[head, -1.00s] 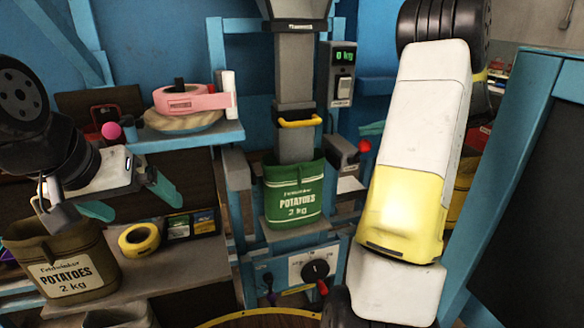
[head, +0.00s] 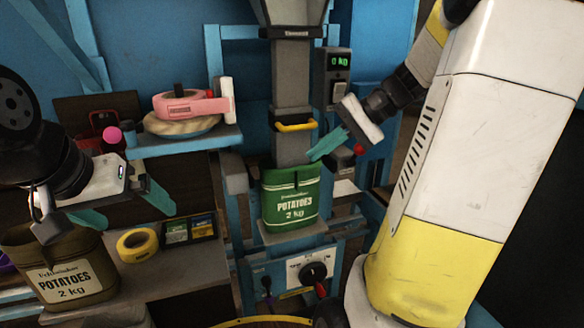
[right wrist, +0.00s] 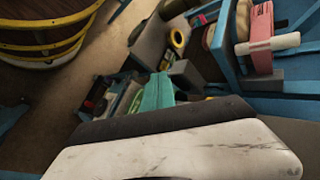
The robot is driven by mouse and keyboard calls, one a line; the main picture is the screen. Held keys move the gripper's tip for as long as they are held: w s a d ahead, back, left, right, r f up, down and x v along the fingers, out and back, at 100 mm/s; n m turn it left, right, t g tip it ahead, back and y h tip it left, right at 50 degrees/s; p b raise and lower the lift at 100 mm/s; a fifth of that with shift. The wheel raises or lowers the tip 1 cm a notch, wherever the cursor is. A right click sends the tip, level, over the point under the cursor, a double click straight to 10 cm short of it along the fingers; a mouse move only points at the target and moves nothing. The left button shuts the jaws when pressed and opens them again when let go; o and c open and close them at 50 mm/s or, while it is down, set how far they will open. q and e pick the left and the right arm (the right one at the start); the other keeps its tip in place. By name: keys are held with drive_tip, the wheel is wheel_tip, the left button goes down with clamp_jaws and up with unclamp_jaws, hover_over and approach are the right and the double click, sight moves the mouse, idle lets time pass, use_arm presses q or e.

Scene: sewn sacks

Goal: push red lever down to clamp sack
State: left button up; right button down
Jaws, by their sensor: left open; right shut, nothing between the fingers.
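The red lever knob (head: 359,149) shows in the head view on the grey clamp box to the right of the spout. The green potato sack (head: 291,212) stands upright at the spout's lower end (head: 292,151). My right gripper (head: 325,146) is shut and empty, its teal fingers just left of the knob and above the sack's right edge. I cannot tell whether it touches the lever. The teal fingers also show in the right wrist view (right wrist: 157,93), where I cannot make out the lever. My left gripper (head: 122,207) is open above an olive potato sack (head: 70,278).
A yellow handle (head: 296,126) crosses the spout. The left shelf (head: 190,145) holds a pink tape roll (head: 190,104). A yellow tape roll (head: 138,244) lies on the lower bench.

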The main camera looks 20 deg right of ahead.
drive_tip(key=s+a+f+n+h, duration=0.1)
drive_tip(key=s+a+n+h, duration=0.1)
drive_tip(key=s, duration=0.4)
drive_tip(key=shift+s+a+n+h, duration=0.2)
drive_tip(key=shift+a+n+h, duration=0.3)
drive_tip(key=shift+a, duration=0.9)
drive_tip(key=shift+s, duration=0.1)
